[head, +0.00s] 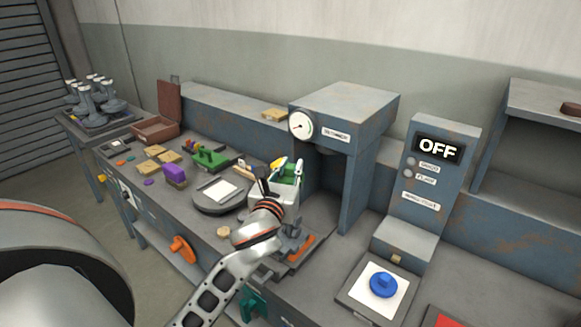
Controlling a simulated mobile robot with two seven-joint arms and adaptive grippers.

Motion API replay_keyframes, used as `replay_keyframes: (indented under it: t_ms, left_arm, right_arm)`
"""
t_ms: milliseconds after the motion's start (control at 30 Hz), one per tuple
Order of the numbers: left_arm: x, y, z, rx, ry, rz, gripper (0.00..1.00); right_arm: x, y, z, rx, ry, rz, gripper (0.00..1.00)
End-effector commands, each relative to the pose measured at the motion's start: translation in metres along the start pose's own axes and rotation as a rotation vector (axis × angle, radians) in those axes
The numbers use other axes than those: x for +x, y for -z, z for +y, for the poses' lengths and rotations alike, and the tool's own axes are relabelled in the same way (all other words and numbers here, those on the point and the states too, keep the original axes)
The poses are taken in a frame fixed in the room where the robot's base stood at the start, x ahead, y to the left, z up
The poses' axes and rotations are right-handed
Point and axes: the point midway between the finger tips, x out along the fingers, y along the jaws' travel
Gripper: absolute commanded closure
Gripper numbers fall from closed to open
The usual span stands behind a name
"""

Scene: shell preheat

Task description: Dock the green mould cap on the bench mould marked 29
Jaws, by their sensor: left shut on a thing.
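My left gripper (280,183) is in the middle of the head view, in front of the press with the dial. It is shut on a green piece (291,170), which looks like the green mould cap; the gripper body hides much of it. Another green piece (210,158) with a dark upright part sits further left on the bench. I cannot make out a mould marked 29; the small labels are unreadable and the arm covers part of the bench. My right gripper is not in view.
The blue-grey press (345,105) rises just behind the gripper. A round grey plate (222,198) with a white square lies left of it, and a purple block (175,175) beyond. A control box (438,165) reads OFF. A blue knob (383,284) sits at front right.

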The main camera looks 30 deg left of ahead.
Motion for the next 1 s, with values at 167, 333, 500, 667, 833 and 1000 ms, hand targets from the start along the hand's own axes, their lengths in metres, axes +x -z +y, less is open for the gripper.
replay_keyframes:
  t_ms: [167,333,500,667,833,1000]
  left_arm:
    - [0.000,0.000,0.000,0.000,0.000,0.000,0.75]
    - [0.000,0.000,0.000,0.000,0.000,0.000,0.75]
    - [-0.008,0.000,0.000,0.001,0.001,0.001,0.75]
    - [-0.020,0.000,0.000,0.000,0.001,0.001,0.75]
    - [-0.032,0.000,0.000,0.001,0.000,0.000,0.75]
    - [-0.044,0.001,0.000,0.000,0.001,0.001,0.75]
  right_arm:
    - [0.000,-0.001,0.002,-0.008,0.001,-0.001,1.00]
    - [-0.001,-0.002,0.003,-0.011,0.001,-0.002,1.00]
    - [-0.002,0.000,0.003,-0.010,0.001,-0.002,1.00]
    - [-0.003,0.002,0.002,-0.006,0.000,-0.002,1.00]
    - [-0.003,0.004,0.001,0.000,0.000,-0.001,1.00]
    - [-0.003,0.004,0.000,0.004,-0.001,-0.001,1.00]
